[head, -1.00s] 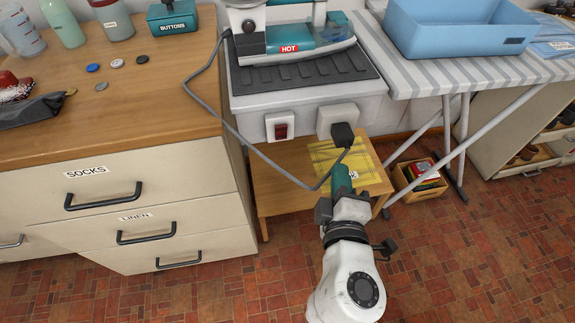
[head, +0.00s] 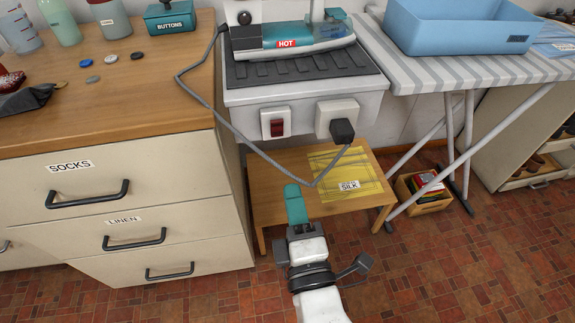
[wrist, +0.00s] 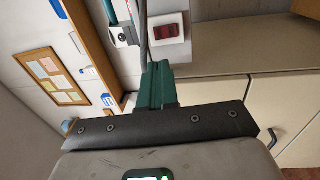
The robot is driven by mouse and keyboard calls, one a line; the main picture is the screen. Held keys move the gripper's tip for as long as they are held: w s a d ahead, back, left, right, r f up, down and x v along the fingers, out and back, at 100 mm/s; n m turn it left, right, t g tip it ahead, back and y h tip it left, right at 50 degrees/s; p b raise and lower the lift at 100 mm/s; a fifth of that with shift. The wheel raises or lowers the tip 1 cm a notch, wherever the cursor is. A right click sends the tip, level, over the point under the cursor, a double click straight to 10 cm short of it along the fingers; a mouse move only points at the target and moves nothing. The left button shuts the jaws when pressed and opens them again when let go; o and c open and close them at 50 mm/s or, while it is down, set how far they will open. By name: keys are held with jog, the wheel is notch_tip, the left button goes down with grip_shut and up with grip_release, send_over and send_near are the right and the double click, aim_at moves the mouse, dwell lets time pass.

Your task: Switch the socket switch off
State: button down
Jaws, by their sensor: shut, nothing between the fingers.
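The socket switch (head: 277,124) is a red rocker in a white plate on the front of the grey iron stand. In the wrist view the red rocker (wrist: 166,31) shows above the fingertips and a little to their right. My gripper (head: 295,203) has teal fingers, shut and empty, in front of and below the switch, apart from it. The fingers also show in the wrist view (wrist: 157,85). Beside the switch, to its right, is a socket (head: 336,118) with a black plug (head: 342,131) in it.
A grey cord (head: 270,160) loops from the plug past the switch to the iron, labelled HOT (head: 292,43). A low wooden table (head: 270,190) with a yellow SILK cloth (head: 347,172) stands below. Drawers (head: 110,195) stand left; an ironing board (head: 445,70) stands right.

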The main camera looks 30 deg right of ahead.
aim_at(278, 125)
jog(key=p+x, duration=0.1)
jog(key=x, duration=1.2)
jog(key=shift+w, duration=0.1)
jog(key=shift+r+p, duration=0.1)
jog(key=shift+p, duration=0.2)
jog(key=p, duration=0.2)
jog(key=r+p, duration=0.1)
jog(key=shift+w+d+g+p, duration=0.1)
jog(key=shift+w+g+p, duration=0.15)
jog(key=shift+g+p, duration=0.15)
jog(key=shift+f+b, duration=0.3)
jog(key=shift+b, duration=0.1)
